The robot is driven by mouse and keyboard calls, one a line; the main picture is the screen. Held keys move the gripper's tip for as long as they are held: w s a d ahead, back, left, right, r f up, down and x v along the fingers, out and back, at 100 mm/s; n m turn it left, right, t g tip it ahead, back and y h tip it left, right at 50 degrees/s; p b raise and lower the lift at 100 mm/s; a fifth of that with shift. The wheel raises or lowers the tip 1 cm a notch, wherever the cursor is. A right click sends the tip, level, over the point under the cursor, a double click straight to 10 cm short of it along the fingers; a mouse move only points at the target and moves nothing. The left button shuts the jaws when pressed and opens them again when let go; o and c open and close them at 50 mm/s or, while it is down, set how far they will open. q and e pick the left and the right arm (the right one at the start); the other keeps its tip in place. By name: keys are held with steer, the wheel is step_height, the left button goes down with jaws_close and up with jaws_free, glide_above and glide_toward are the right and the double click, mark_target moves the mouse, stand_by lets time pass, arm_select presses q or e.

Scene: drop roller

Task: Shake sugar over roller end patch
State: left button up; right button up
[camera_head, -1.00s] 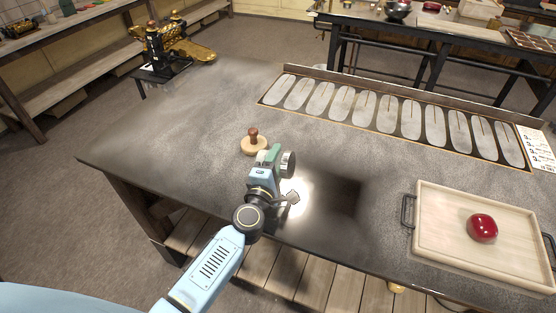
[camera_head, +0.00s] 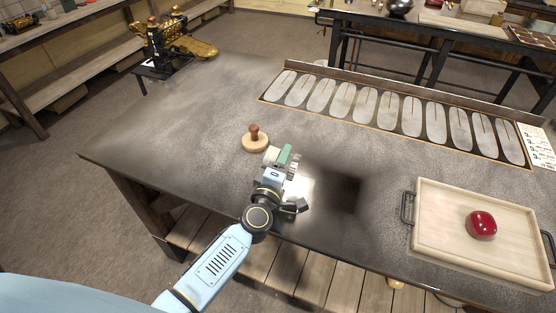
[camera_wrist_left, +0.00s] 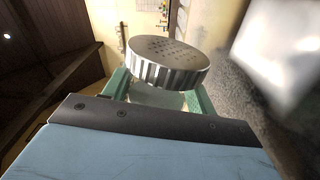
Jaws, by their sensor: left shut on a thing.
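My left gripper (camera_head: 283,157) is shut on the sugar shaker, above the table's near middle. In the left wrist view the shaker's ridged metal lid (camera_wrist_left: 167,62), with small holes in its top, shows between the green fingers. A pale part of its jar (camera_wrist_left: 157,97) shows below the lid. In the head view the gripper hides most of the shaker. A bright white area (camera_head: 302,187) and a dark squarish patch (camera_head: 343,190) lie on the table to the right of the gripper. I cannot tell which is the end patch. My right gripper is out of view.
A round wooden piece with a knob (camera_head: 255,142) stands left of the gripper. A wooden tray (camera_head: 440,192) with a red lump (camera_head: 481,225) is at right. A long panel of oval plates (camera_head: 390,108) lies behind. The black and gold roller machine (camera_head: 170,42) is back left.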

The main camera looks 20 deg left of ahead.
arm_select(q)
steer(key=shift+d, duration=2.1)
steer(key=shift+s+d, duration=0.15)
steer(key=shift+d, duration=2.8)
steer(key=shift+s+d+b, duration=0.15)
steer(key=shift+d+b, duration=1.05)
steer(key=shift+d, duration=3.2)
